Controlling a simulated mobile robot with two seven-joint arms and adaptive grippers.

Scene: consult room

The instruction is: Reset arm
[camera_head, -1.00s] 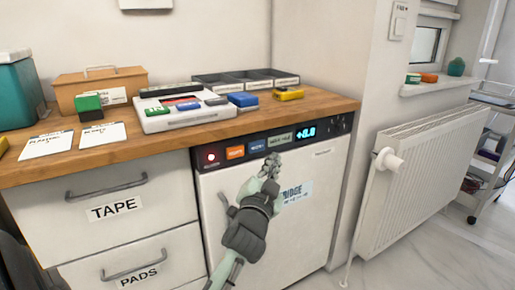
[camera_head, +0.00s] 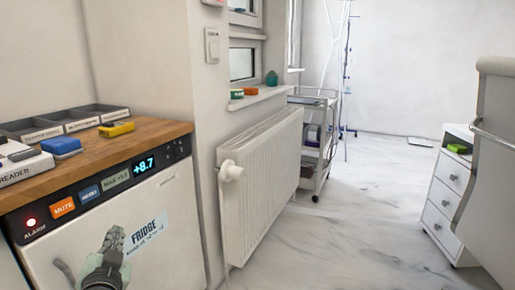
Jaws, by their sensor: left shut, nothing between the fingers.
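My left gripper (camera_head: 112,243) shows at the bottom left, in front of the white fridge door. Its fingers are shut with nothing between them, and its lower part is cut off by the picture edge. It is below the fridge's control panel and just left of the FRIDGE label (camera_head: 147,233). The fridge (camera_head: 185,230) has a dark panel with a lit red ALARM light (camera_head: 31,223), an orange MUTE button (camera_head: 63,207), a blue button (camera_head: 90,193) and a display (camera_head: 144,165) reading +8.7. My right gripper is not in view.
A wooden counter (camera_head: 150,133) holds grey trays (camera_head: 62,125), a blue block (camera_head: 61,146) and a yellow item (camera_head: 116,129). A white radiator (camera_head: 262,175) juts from the wall. A trolley (camera_head: 318,150) and a drawer unit (camera_head: 450,195) flank open marble floor (camera_head: 360,200).

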